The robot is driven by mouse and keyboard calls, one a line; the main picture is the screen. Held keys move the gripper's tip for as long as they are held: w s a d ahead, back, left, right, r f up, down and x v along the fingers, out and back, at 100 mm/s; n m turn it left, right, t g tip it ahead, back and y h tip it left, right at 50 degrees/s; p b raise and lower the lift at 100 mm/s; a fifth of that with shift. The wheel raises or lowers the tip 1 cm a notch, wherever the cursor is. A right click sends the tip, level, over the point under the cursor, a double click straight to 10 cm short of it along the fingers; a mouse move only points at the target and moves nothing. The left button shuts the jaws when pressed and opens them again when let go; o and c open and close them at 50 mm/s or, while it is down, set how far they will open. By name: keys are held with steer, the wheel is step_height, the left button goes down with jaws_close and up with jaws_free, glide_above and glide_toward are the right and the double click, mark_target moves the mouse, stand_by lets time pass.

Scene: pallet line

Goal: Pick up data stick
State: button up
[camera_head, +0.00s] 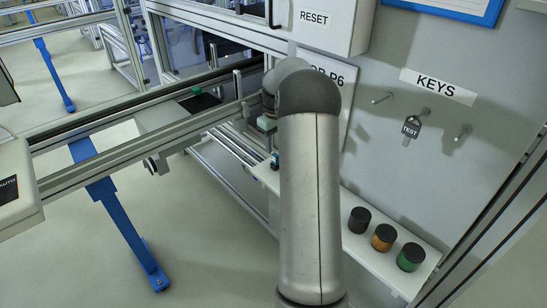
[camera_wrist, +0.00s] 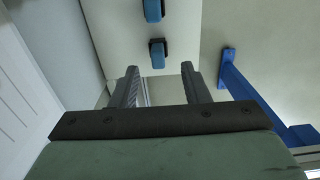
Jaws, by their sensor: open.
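Two small blue sticks with black ends lie on a pale shelf, which the wrist view shows ahead of my gripper (camera_wrist: 160,76). They look like data sticks. The nearer stick (camera_wrist: 158,56) sits just beyond the fingertips, roughly centred between them. The farther stick (camera_wrist: 152,9) is at the top edge of the view. My gripper is open, with nothing between its fingers. In the head view my arm hides most of my gripper and that end of the shelf. A small blue bit (camera_head: 275,160) shows at the arm's left edge.
The shelf (camera_head: 378,258) also carries black, orange and green round pots (camera_head: 384,237) at its right end. A TEST key tag (camera_head: 411,127) hangs on the wall panel among pegs. A conveyor (camera_head: 150,115) runs at left. A blue leg (camera_wrist: 240,85) stands right in the wrist view.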

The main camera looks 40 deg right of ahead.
mark_target(275, 154)
steer(key=shift+w+d+f+p, duration=0.1)
steer(key=shift+f+p, duration=0.35)
steer(key=shift+f, duration=1.2)
steer(key=shift+w+f+p, duration=0.1)
steer(key=shift+f+p, duration=0.3)
steer(key=shift+f, duration=1.25)
jaws_close()
